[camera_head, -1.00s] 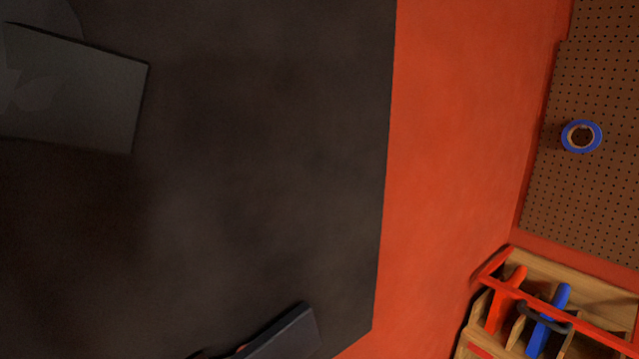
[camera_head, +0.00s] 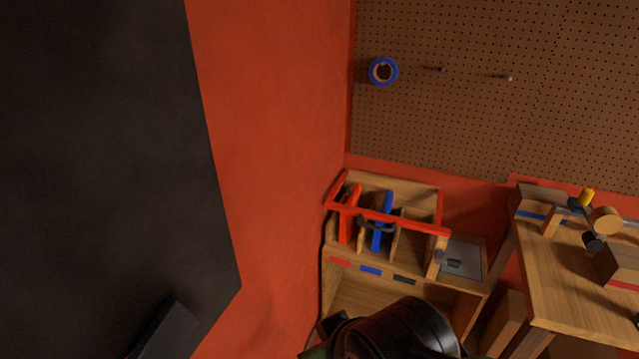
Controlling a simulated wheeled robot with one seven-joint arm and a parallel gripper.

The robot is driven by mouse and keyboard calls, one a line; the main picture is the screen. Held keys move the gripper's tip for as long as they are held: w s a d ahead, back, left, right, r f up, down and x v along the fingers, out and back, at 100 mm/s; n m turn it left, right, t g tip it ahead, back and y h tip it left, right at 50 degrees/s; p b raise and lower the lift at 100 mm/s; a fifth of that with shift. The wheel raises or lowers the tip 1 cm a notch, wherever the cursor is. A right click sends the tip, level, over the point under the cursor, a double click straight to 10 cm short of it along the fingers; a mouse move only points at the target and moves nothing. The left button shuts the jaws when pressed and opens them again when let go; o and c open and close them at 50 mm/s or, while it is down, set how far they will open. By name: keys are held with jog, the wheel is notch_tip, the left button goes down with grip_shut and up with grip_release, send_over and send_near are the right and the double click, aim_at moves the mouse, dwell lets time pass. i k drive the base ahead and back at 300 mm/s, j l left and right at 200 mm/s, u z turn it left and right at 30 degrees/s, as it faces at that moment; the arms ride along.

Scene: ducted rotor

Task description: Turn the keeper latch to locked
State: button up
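I cannot make out a keeper latch in this view. On the workbench (camera_head: 575,290) at the right stands an assembly (camera_head: 604,221) with a round wooden disc, a yellow-capped part and dark knobs, partly cut off by the right edge. Whether a latch is on it I cannot tell. My gripper is not in view. A dark rounded shape, apparently part of my arm, shows at the bottom middle and hides the front of the low cabinet.
A wooden tool tote (camera_head: 435,205) with red and blue handled tools sits on a low wooden cabinet (camera_head: 412,283). A blue tape roll (camera_head: 383,71) hangs on the brown pegboard (camera_head: 450,120). The wall (camera_head: 262,150) is orange; a large dark panel (camera_head: 90,150) fills the left.

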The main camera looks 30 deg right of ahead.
aim_at(450, 263)
jog(key=z, duration=1.95)
